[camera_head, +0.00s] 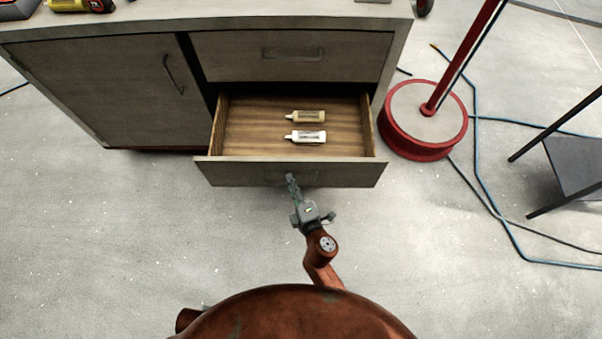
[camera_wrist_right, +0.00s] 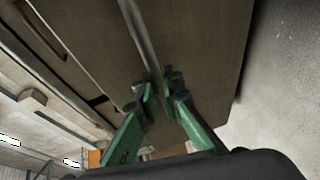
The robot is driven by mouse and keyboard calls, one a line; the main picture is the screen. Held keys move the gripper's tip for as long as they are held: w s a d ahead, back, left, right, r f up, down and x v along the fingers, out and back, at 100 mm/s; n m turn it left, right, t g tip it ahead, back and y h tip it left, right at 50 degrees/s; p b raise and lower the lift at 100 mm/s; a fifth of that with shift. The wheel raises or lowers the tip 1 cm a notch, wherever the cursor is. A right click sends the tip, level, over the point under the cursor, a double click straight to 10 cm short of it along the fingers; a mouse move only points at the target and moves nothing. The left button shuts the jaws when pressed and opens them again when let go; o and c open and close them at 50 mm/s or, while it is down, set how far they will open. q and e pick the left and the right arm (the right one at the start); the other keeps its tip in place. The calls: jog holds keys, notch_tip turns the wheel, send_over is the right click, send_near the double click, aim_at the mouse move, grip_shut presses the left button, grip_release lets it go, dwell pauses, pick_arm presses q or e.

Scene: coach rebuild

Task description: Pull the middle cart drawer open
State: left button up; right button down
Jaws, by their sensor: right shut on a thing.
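The middle cart drawer (camera_head: 290,173) is pulled well out of the grey-brown cart, and its wooden inside shows from above. Two small bottles, one tan (camera_head: 308,116) and one white (camera_head: 306,137), lie in it. My right gripper (camera_head: 292,181) is at the drawer's front, at its handle. In the right wrist view the green fingers of my right gripper (camera_wrist_right: 160,95) are shut around the bar handle (camera_wrist_right: 139,32) on the drawer front (camera_wrist_right: 200,45). My left gripper does not show.
A closed drawer (camera_head: 293,56) sits above the open one, and a cabinet door (camera_head: 105,90) is to the left. A red round stand base (camera_head: 422,120) is close to the drawer's right. Cables (camera_head: 478,160) lie on the floor at right. The floor before the cart is clear.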

jog(key=shift+s, duration=0.2)
jog(key=c, duration=2.1)
grip_release()
jog(key=shift+o, duration=0.3)
jog(key=v, duration=1.2)
jog(key=shift+d, duration=0.1)
